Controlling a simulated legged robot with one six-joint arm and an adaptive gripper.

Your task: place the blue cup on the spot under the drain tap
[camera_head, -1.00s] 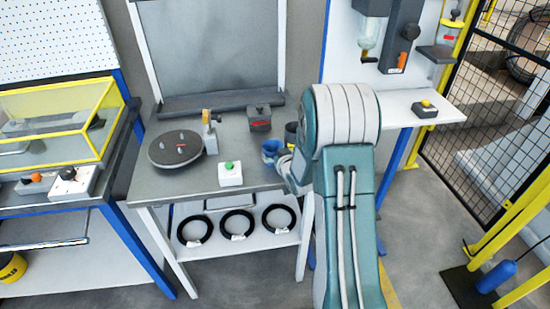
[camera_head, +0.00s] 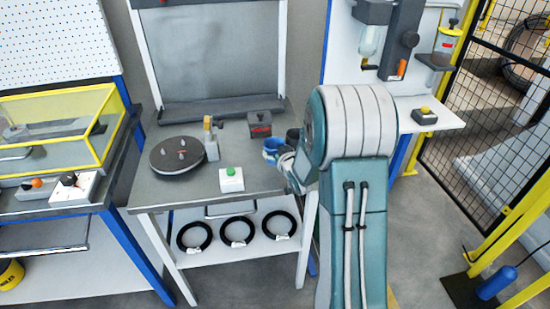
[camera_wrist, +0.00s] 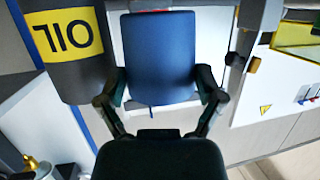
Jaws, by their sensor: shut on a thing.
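The blue cup (camera_wrist: 160,50) fills the middle of the wrist view, between the two dark fingers of my gripper (camera_wrist: 162,84), which is shut on it. In the head view the blue cup (camera_head: 271,146) shows small above the right part of the grey table, left of my arm, which partly hides the gripper (camera_head: 284,158). On the right panel, an orange-and-white fitting (camera_head: 402,68) hangs below a dark column and may be the drain tap. I cannot make out a marked spot under it; my arm covers part of that area.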

